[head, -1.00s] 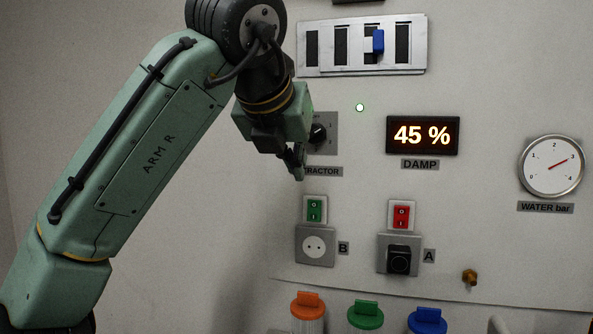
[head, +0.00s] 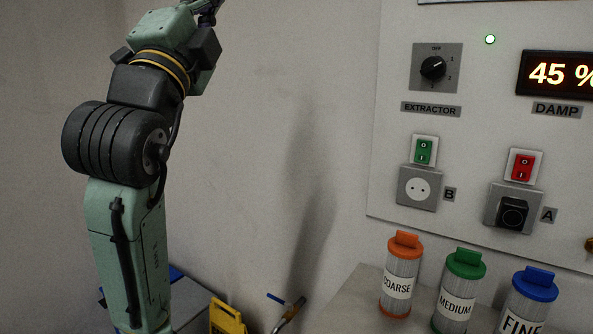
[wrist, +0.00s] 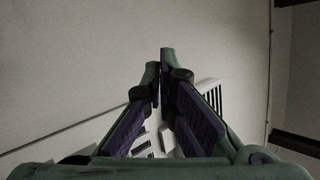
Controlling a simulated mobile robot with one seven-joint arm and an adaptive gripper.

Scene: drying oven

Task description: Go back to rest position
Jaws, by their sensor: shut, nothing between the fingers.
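My gripper (wrist: 160,85) is shut with nothing between its fingers in the wrist view, pointing at bare pale wall. In the head view my arm stands upright at the left, folded up. The gripper (head: 208,8) is at the top edge there, partly cut off by the frame, well to the left of the control panel (head: 385,150) and apart from it.
The panel carries an extractor knob (head: 433,68), a damp display (head: 560,73), a green switch (head: 424,151) and a red switch (head: 522,166). Orange (head: 402,275), green (head: 460,290) and blue (head: 528,300) lidded canisters stand below. A yellow object (head: 227,316) is on the lower left.

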